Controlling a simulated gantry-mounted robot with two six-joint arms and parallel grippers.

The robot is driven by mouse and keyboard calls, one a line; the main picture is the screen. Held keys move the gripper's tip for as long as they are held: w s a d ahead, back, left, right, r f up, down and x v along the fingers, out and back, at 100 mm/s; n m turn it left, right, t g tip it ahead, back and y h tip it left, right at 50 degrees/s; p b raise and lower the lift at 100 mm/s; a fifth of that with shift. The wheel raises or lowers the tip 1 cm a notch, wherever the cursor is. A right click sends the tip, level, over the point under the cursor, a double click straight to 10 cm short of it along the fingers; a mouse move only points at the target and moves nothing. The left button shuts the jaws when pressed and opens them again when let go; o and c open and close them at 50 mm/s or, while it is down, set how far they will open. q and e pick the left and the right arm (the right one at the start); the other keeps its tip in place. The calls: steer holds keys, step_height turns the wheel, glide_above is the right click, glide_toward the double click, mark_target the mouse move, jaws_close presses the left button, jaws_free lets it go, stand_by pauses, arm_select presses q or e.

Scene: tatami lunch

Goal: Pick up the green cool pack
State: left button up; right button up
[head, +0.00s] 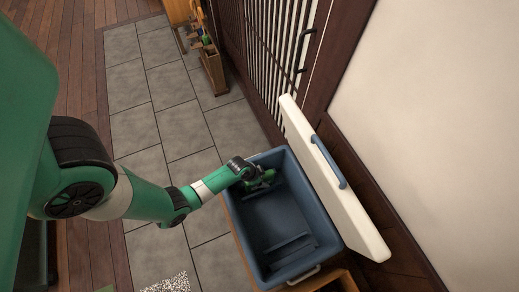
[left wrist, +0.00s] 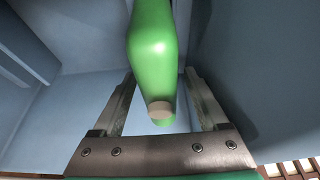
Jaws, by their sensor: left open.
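The green cool pack (left wrist: 153,45) shows large in the left wrist view, a rounded green shape with a small beige patch at its near end. It lies between the two fingers of my left gripper (left wrist: 159,74), inside the blue cooler box (left wrist: 50,125). The fingers are spread, with a gap visible on either side of the pack. In the head view my left gripper (head: 263,181) reaches into the far end of the open cooler box (head: 267,213). The pack is hard to tell from my green gripper there. My right gripper is not in view.
The cooler's white lid (head: 335,185) with a blue handle stands open along its right side, near the wall. The cooler's near part looks empty apart from a low ridge on its floor. A wooden rack (head: 213,70) stands farther back. Grey tiles lie left of the cooler.

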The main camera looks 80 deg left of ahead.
arm_select(q)
steer(key=shift+f, duration=0.25)
stand_by(0.3)
jaws_close()
stand_by(1.3)
